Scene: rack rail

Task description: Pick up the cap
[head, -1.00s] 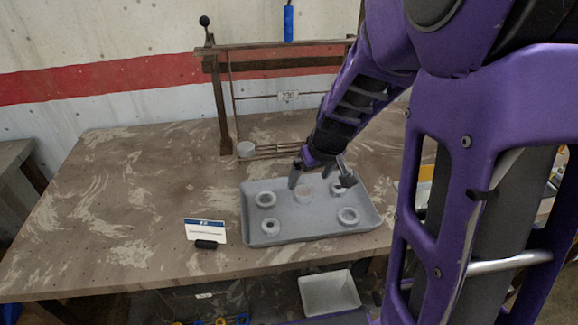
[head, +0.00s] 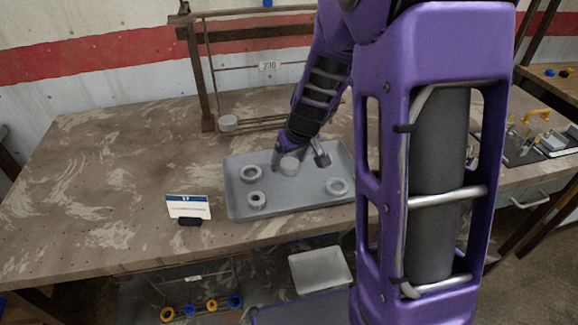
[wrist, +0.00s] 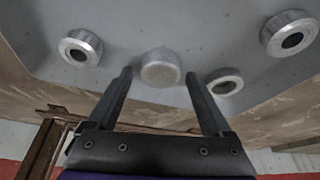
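The cap (head: 289,166) is a plain pale grey round piece without a hole, on the grey tray (head: 235,190). It also shows in the wrist view (wrist: 160,70). My gripper (head: 299,159) is open over the tray, its fingers spread to either side of the cap. In the wrist view my gripper (wrist: 158,75) has the cap centred between its fingertips, with a gap on each side. Nothing is held. I cannot tell how far the fingertips are above the tray floor.
Grey rings with holes lie around the cap: one left (head: 250,174), one front left (head: 256,201), one right (head: 337,187). A label card (head: 188,206) stands left of the tray.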

